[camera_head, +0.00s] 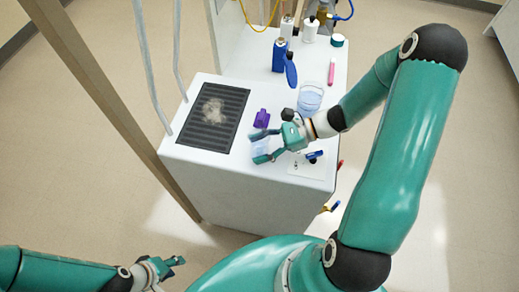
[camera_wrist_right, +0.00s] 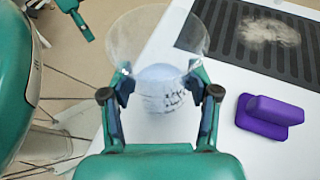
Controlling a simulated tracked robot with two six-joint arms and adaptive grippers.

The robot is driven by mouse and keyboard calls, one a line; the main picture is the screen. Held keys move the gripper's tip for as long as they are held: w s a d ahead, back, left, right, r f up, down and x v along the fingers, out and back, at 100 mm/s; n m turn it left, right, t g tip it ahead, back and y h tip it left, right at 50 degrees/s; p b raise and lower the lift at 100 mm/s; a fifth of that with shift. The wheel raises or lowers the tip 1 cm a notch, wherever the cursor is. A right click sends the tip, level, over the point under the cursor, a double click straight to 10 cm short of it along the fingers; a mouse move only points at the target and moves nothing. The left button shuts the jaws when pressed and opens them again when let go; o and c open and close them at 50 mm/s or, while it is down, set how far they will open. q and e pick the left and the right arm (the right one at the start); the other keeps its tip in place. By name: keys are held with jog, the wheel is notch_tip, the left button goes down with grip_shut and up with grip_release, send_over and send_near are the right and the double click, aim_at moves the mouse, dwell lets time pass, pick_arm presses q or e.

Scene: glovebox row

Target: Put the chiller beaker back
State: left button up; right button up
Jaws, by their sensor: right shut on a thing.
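In the right wrist view the two fingers (camera_wrist_right: 161,100) press on the beaker's sides. This beaker (camera_wrist_right: 158,88) flares at the rim and shows pale blue contents and dark markings. Whether its base touches the bench is unclear. A second clear beaker with light blue contents (camera_head: 310,98) stands behind my right gripper. My left gripper (camera_head: 178,263) is low at the left, away from the bench and seemingly empty; its opening is too small to judge.
A dark ribbed plate (camera_head: 239,103) with a pale patch lies on the white bench (camera_head: 250,182). A purple block (camera_head: 262,118) lies beside it, close to my right gripper. A blue bottle (camera_head: 279,55), pink stick (camera_head: 331,71) and white bottle (camera_head: 310,30) stand further back.

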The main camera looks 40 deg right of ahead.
jog(key=shift+f, duration=0.9)
jog(key=shift+f, duration=0.15)
jog(key=o, duration=1.3)
jog(key=shift+c, duration=0.2)
